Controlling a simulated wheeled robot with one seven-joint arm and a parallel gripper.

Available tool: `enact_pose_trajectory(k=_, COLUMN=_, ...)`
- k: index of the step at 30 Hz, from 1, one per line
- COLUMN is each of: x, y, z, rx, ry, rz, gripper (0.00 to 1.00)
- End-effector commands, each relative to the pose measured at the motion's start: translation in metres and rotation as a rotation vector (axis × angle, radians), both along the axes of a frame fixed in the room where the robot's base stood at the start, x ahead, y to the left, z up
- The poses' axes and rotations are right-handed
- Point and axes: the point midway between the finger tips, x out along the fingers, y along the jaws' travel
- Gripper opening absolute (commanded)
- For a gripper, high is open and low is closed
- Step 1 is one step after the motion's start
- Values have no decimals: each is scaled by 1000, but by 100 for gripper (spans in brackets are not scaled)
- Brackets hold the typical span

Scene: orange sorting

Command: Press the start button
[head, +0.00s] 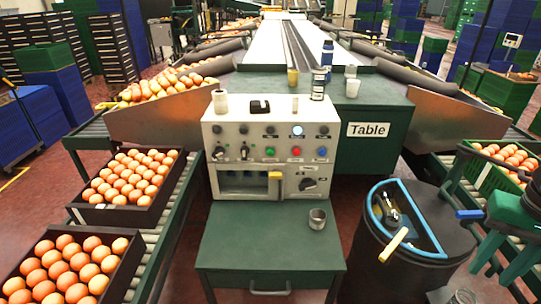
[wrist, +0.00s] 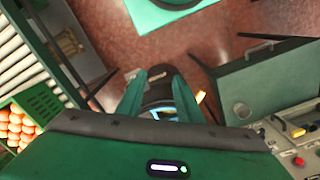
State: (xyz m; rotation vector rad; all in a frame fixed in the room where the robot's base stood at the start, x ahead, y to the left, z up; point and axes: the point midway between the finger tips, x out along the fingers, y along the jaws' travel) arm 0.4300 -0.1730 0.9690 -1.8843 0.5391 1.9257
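The control panel (head: 262,165) is a pale box on a green stand in the middle of the head view. Its front has a green button (head: 269,152), a red button (head: 296,152) and a blue button (head: 321,152) in a row; their labels are too small to read. My gripper (head: 497,268) is at the far right, well away from the panel, pointing down. In the wrist view, my gripper's green fingers (wrist: 160,80) are apart with nothing held. The panel's edge shows at lower right there, with the red button (wrist: 299,161); the green button cannot be made out.
A dark bin (head: 415,245) with a blue rim stands between my gripper and the panel. A metal cup (head: 317,219) sits on the stand's top. Orange crates (head: 131,181) line the left conveyor. Bottles and cups (head: 322,75) stand behind the panel.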

Motion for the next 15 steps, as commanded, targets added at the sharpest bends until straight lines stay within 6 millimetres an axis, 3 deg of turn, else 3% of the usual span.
enact_pose_trajectory(k=1, x=0, y=0, z=0, rx=0, ry=0, rz=0, gripper=23)
enact_pose_trajectory(k=4, x=0, y=0, z=0, rx=0, ry=0, rz=0, gripper=0)
enact_pose_trajectory(k=15, x=0, y=0, z=0, rx=0, ry=0, rz=0, gripper=0)
